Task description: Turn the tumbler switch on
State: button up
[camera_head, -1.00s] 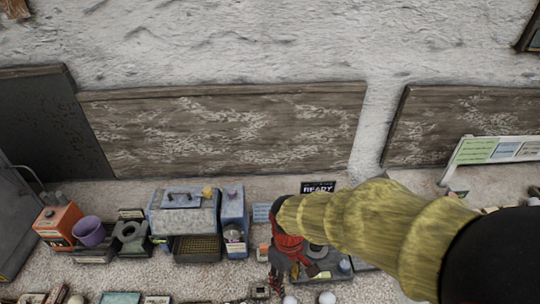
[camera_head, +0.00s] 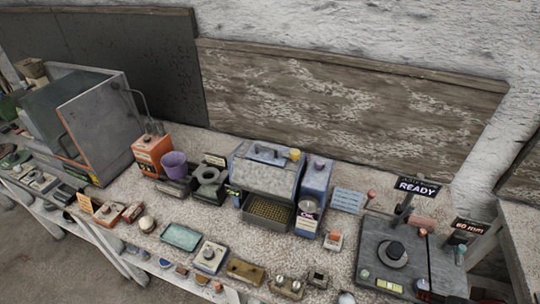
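I cannot tell for sure which item is the tumbler switch. Several small box-like controls lie on the bench. They include a pale box with a dark knob (camera_head: 209,256), a brown base with two shiny round knobs (camera_head: 287,287), a small dark box (camera_head: 318,279) and a small white and orange box (camera_head: 333,240). Their lever positions are too small to read. My gripper is not in view now.
A blue-grey machine with a grated tray (camera_head: 268,210) and a narrow blue unit (camera_head: 312,200) stand mid-bench. An orange box (camera_head: 152,153), purple cup (camera_head: 175,164) and grey cabinet (camera_head: 100,130) stand left. A dark plate with a READY sign (camera_head: 417,187) stands right.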

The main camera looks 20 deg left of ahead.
aim_at(208, 253)
jog(key=u, duration=1.95)
